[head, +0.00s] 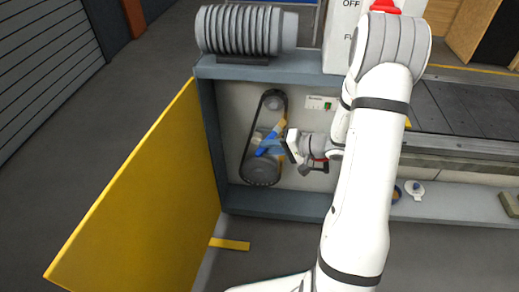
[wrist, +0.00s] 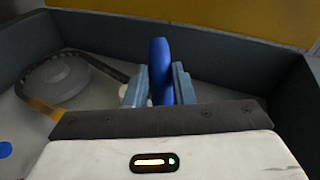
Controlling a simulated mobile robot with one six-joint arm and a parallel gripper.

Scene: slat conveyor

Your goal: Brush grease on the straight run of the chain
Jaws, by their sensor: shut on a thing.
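The dark chain (head: 250,133) loops around a small upper sprocket (head: 274,101) and a larger lower sprocket (head: 261,171) inside the open drive housing. Part of the chain also shows at the left of the wrist view (wrist: 97,64). My gripper (head: 275,147) is shut on a blue brush handle (head: 268,144) in front of the chain loop. In the wrist view the blue handle (wrist: 160,68) stands between my two fingers. The bristles cannot be made out clearly, and I cannot tell whether they touch the chain. My wrist hides part of the housing.
A yellow cover panel (head: 130,190) stands open at the left of the housing. A ribbed grey motor (head: 240,30) sits on top. A small label plate (head: 320,103) is on the back wall. A white lidded container (head: 415,190) stands on the ledge to the right.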

